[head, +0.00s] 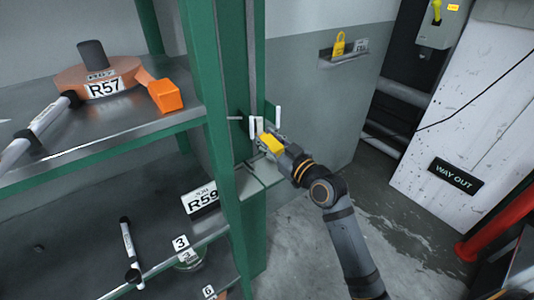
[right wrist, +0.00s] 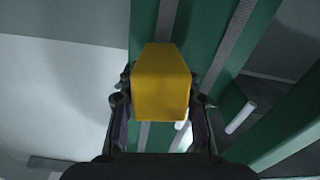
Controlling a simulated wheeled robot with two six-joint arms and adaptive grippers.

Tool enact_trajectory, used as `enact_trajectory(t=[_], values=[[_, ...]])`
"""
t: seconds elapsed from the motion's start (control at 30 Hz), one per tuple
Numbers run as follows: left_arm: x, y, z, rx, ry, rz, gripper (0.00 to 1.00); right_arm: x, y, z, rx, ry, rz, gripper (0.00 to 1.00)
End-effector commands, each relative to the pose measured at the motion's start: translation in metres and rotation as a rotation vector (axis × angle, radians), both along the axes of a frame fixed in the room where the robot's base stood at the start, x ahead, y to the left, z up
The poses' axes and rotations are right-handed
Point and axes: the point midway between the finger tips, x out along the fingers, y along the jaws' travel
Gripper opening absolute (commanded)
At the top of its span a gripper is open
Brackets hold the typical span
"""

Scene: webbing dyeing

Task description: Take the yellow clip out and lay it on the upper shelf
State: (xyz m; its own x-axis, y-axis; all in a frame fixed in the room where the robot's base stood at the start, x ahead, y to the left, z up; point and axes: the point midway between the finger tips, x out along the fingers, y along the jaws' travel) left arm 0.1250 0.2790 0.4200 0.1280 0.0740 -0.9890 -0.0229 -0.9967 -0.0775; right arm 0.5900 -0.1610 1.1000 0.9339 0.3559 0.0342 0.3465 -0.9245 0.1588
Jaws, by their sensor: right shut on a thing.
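The yellow clip (head: 271,144) is a small yellow block beside the green shelf post. My right gripper (head: 270,147) is shut on it, with the arm reaching up from the lower right. In the right wrist view the clip (right wrist: 161,85) sits between the two fingers (right wrist: 160,101), with green metal behind it. White upright prongs (head: 278,116) stand on the post just behind the clip; I cannot tell whether it touches them. The upper shelf (head: 135,127) is a grey board with a green edge, to the left of the gripper. My left gripper is not in view.
On the upper shelf lie a brown roll tagged R57 (head: 103,84), an orange clip (head: 165,95) and a white-and-black marker (head: 48,124). Bare board shows at its front right. The green post (head: 228,90) stands between shelf and gripper. A lower shelf carries an R59 tag (head: 200,198).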

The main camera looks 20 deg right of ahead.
Motion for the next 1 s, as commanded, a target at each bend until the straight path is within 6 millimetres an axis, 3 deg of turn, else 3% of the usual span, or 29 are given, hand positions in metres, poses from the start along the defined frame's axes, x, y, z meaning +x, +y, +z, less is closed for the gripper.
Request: enact_trajectory(t=[0.03, 0.2, 0.37, 0.43, 0.87, 1.0], values=[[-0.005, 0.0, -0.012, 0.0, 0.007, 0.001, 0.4, 0.0, -0.001, 0.0, -0.012, -0.029, 0.003, 0.01], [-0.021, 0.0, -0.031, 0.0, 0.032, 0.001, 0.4, -0.002, -0.001, 0.017, -0.045, -0.117, 0.014, 0.01], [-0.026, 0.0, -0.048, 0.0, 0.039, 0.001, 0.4, -0.005, -0.001, 0.033, -0.077, -0.201, 0.024, 0.01], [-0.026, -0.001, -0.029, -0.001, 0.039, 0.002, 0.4, -0.005, -0.001, 0.052, -0.077, -0.203, 0.024, 0.01], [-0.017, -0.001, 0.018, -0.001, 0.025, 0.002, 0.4, -0.005, -0.001, 0.096, -0.075, -0.199, 0.024, 0.01], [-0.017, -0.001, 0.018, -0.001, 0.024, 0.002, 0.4, -0.019, -0.007, 0.089, -0.081, -0.197, 0.023, 0.01]])
